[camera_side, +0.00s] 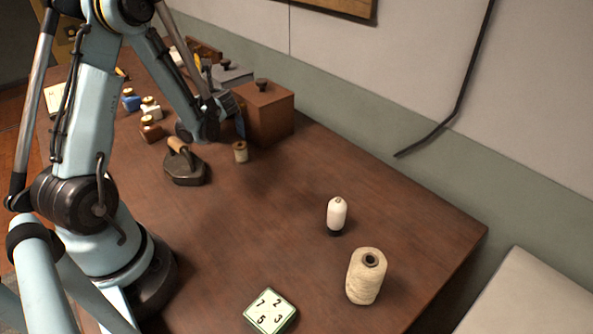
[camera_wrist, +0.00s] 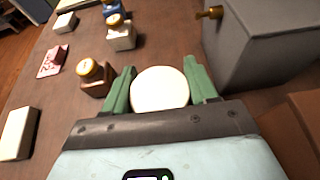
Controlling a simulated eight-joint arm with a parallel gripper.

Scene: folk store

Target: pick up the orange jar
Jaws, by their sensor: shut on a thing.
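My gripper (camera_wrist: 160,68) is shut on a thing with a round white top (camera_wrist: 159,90). The two green fingers press on it from left and right. I see only its top in the wrist view; its sides are hidden, so I cannot tell whether it is the orange jar. In the side view my gripper is mostly hidden behind my arm, beside the brown box, and the held thing cannot be made out. No other plainly orange jar shows.
A brown bottle with a gold cap (camera_wrist: 95,76) stands close left of my gripper, a white bottle (camera_wrist: 121,36) beyond it. A grey box (camera_wrist: 260,45) is close on the right. A brown box (camera_side: 264,112), flat iron (camera_side: 184,168) and small spool (camera_side: 240,152) are near.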

